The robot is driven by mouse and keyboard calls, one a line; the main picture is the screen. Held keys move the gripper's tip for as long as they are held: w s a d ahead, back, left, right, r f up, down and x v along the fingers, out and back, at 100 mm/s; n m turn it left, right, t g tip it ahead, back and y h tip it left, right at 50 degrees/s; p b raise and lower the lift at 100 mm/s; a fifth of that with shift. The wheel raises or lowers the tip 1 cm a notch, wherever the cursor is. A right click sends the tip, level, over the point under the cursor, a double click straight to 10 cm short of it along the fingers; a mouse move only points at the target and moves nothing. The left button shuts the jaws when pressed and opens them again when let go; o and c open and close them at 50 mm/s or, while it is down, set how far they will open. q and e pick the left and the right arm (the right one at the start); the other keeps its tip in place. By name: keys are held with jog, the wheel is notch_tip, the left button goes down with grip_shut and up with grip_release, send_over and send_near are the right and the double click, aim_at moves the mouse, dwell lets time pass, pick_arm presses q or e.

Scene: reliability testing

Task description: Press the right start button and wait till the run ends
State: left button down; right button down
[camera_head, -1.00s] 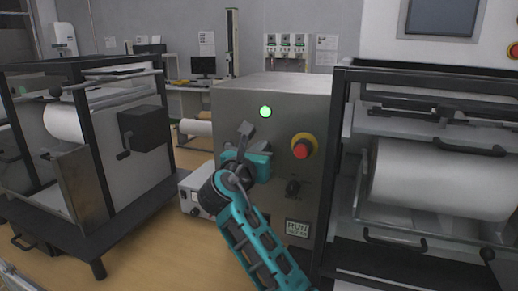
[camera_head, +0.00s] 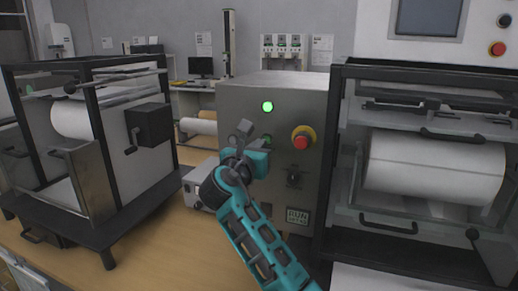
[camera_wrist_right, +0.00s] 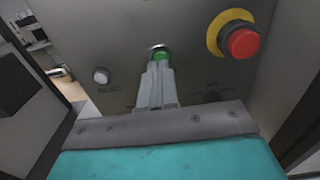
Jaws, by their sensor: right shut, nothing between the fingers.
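A grey metal control box (camera_head: 241,101) stands on the bench in the middle of the head view. A small green button on its front shows partly behind my right gripper (camera_head: 243,127). In the right wrist view the green button (camera_wrist_right: 161,53) sits in a metal ring, straight beyond the tips of my right gripper (camera_wrist_right: 158,66). The fingers are shut and empty. The tips overlap the button's lower edge in the picture; I cannot tell whether they touch it. A round green lamp (camera_head: 267,106) above is lit. My left gripper is out of view.
A red mushroom button (camera_head: 302,140) on a yellow ring is right of the green button, with a black knob (camera_head: 294,177) below. A white button (camera_wrist_right: 101,75) labelled RESET is to the left. Roller machines stand left (camera_head: 94,203) and right (camera_head: 345,190) of the box.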

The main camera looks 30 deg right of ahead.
jog(key=v, duration=1)
jog(key=shift+a, duration=0.2)
jog(key=shift+s, duration=0.1)
jog(key=shift+a, duration=0.1)
